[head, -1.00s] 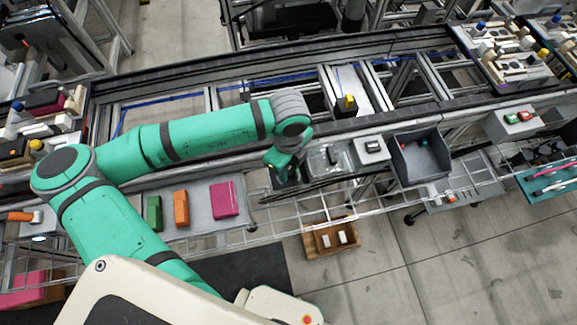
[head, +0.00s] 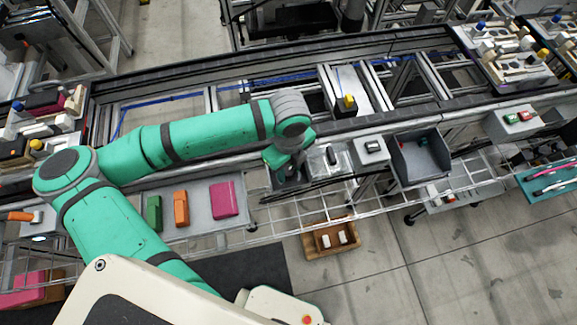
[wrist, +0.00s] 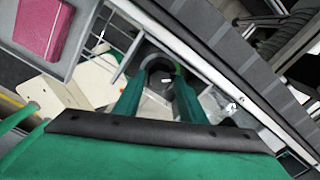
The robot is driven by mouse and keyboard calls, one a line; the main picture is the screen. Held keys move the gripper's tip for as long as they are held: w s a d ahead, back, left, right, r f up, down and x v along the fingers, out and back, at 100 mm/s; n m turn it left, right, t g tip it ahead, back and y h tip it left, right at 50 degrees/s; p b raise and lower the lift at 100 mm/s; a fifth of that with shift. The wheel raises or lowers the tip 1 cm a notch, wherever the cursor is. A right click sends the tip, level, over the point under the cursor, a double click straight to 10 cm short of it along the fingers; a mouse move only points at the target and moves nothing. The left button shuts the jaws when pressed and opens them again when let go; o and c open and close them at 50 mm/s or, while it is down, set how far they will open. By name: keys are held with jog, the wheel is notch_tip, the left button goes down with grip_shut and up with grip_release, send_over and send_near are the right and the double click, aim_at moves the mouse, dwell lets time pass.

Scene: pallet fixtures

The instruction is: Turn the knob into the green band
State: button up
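In the wrist view, a dark round piece (wrist: 158,66), which looks like the knob, shows between the two green fingers of my gripper (wrist: 160,82). A thin green strip (wrist: 179,69), perhaps part of the green band, shows at its right edge. Small white marks lie in front of it; I cannot tell which is a pointer. The fingers stand apart on either side of the dark piece; whether they touch it is unclear. In the head view, my gripper (head: 287,174) points down at the bench by the conveyor and hides the knob.
A clear-walled box with a black upright piece (head: 332,155) stands just right of my gripper. Beyond it are a small grey box (head: 370,149) and a dark bin (head: 421,158). A grey tray (head: 200,213) with green, orange and magenta blocks lies left. The conveyor rail runs behind.

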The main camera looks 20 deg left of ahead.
aim_at(289, 171)
notch_tip(289, 171, up, 11)
dwell(0.8)
